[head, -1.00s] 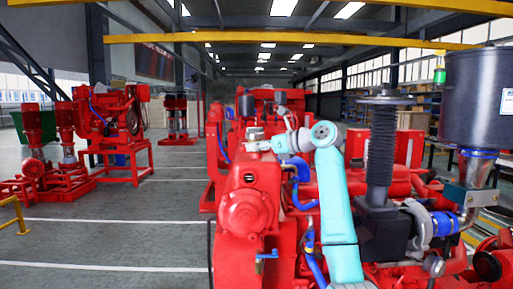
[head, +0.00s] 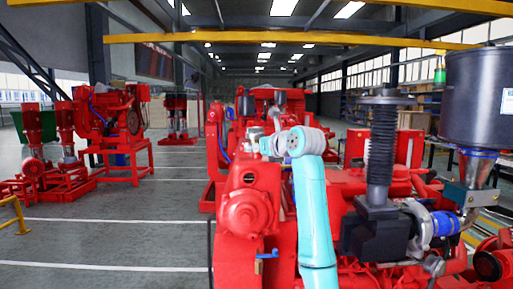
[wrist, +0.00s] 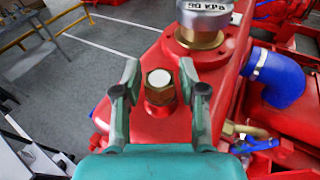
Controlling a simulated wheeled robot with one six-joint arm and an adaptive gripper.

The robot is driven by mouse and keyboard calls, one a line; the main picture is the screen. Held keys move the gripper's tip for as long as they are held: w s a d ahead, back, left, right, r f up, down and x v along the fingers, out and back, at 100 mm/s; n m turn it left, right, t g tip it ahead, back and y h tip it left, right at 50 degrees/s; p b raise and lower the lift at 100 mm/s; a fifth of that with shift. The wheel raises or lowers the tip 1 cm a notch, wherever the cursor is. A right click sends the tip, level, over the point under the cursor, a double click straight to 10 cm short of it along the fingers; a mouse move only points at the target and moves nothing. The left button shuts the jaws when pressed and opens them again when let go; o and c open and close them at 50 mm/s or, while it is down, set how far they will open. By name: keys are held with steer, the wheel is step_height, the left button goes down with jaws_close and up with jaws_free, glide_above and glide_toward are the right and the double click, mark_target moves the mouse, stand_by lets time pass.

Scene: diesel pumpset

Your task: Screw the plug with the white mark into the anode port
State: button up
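In the wrist view, a small plug (wrist: 160,79) with a round white top stands upright on a reddish-brass hex fitting (wrist: 160,97) on the red housing. My gripper (wrist: 159,76) is open, with one finger on each side of the plug and a visible gap on both sides. I cannot tell how far above the plug the fingertips are. In the head view my arm's wrist reaches over the top of the red engine (head: 248,205), and the plug and fingertips cannot be made out there. I cannot tell which opening is the anode port.
A silver pressure cap (wrist: 206,14) on a brass neck stands just beyond my fingers. A blue hose (wrist: 282,78) lies to the right. In the head view, a black ribbed column (head: 382,150) and a black canister (head: 483,98) rise right of my arm. Open floor lies left.

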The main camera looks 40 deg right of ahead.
steer(key=shift+r, duration=0.1)
steer(key=shift+d+n+y, duration=0.15)
steer(key=shift+n+y, duration=0.65)
steer(key=shift+y, duration=0.4)
steer(key=n+y, duration=0.2)
steer(key=n+g+y, duration=0.1)
steer(key=n+y, duration=0.1)
steer(key=y, duration=0.1)
steer(key=shift+g, duration=0.3)
steer(key=n+g+y, duration=0.2)
steer(key=n+y, duration=0.1)
steer(key=n+g+y, duration=0.3)
steer(key=shift+s+a+y, duration=0.1)
steer(key=shift+a+y, duration=0.1)
steer(key=shift+y, duration=0.1)
steer(key=shift+c, duration=0.2)
jaws_close()
